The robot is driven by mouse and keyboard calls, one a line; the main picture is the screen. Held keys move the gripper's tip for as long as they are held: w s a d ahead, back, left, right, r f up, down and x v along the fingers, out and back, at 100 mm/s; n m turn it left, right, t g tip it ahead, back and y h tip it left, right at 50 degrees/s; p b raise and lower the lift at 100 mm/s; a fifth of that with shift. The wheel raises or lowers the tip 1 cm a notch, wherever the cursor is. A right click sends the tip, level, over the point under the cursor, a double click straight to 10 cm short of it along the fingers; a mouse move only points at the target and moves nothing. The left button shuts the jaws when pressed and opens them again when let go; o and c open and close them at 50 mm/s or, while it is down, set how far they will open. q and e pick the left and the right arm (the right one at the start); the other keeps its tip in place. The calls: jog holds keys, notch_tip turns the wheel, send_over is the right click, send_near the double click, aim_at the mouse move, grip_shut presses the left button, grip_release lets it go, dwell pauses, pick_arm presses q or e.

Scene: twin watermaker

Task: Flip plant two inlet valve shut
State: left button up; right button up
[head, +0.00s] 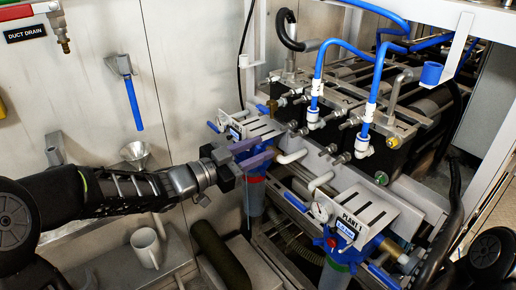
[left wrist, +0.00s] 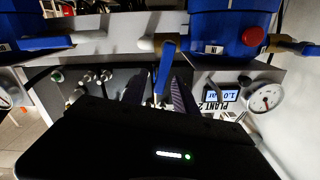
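The plant two unit (head: 250,128) stands behind my left gripper in the head view, its front partly hidden. Its "PLANT 2" plate (left wrist: 212,107) shows upside down in the left wrist view. My left gripper (head: 260,150) is open, with purple fingers apart. In the left wrist view the fingers (left wrist: 158,92) stand either side of the lever; contact is not clear. My right gripper is out of view.
The plant one unit (head: 352,222), with its own blue levers, stands to the front right. Blue hoses (head: 318,75) rise behind. A pressure gauge (left wrist: 265,97) sits close right of the fingers.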

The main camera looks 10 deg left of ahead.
pick_arm(q)
jog(key=shift+d, duration=0.1)
jog(key=shift+c, duration=0.5)
grip_shut()
